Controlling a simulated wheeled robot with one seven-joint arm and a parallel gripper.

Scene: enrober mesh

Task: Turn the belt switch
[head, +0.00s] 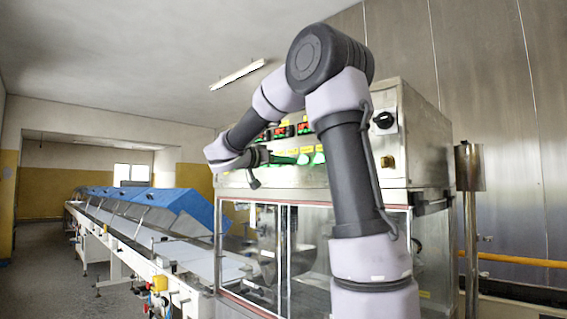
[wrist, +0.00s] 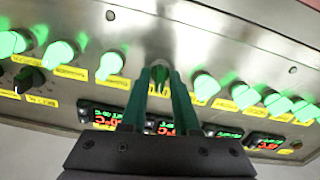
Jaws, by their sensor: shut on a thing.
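My gripper (wrist: 160,75) reaches up to the control panel in the wrist view. Its two fingers are closed around a small knob (wrist: 160,71) in the row of controls, which I take to be the belt switch. The fingers cover most of the knob, so its pointer and turn angle cannot be read. In the head view my gripper (head: 262,156) is at the left part of the panel front, and the knob there is hidden.
A black knob (wrist: 30,80) is at the left. Red-and-green displays (wrist: 100,115) lie beyond the fingers. In the head view, a black rotary switch (head: 384,120) is on the cabinet's right, and a long conveyor (head: 130,228) runs left.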

